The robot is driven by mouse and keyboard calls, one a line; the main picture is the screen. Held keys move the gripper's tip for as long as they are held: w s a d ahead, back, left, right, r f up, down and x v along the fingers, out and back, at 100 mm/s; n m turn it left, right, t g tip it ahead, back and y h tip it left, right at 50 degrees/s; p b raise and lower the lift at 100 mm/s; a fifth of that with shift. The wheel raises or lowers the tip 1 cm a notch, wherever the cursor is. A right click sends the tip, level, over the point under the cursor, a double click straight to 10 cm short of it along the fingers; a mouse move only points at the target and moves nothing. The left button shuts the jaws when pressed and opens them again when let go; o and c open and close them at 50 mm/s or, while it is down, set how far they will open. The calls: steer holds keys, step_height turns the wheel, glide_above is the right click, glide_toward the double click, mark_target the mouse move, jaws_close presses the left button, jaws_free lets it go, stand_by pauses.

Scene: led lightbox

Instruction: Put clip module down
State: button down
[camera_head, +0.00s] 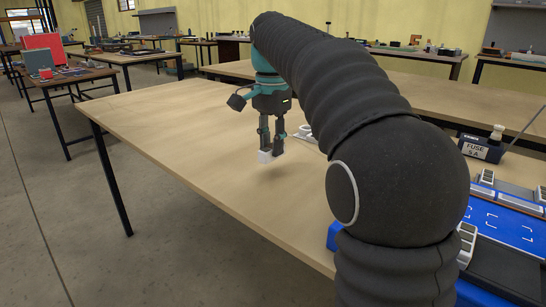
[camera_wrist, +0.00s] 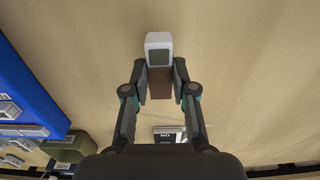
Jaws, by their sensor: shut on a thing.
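My gripper (camera_head: 271,150) is pointed down over the wooden table (camera_head: 180,140), in the left part of its top. It is shut on the clip module (camera_head: 264,156), a small white block that sticks out at the fingertips. In the wrist view the module shows a white body with a grey face (camera_wrist: 159,57), just beyond the fingertips of my gripper (camera_wrist: 160,85), with a brown part between the fingers. The module is close to the tabletop; I cannot tell whether it touches.
A blue tray (camera_head: 515,226) with several modules lies at the right, partly behind my arm. A dark box marked FUSE 5A (camera_head: 480,149) stands behind it. A white item (camera_head: 305,131) lies just right of my gripper. The table's left side is bare up to its edge.

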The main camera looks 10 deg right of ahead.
mark_target(272, 157)
steer(key=shift+f+b, duration=0.3)
steer(key=shift+f, duration=1.4)
steer(key=shift+f, duration=0.15)
steer(key=c, duration=0.9)
jaws_free()
steer(key=shift+c, duration=0.2)
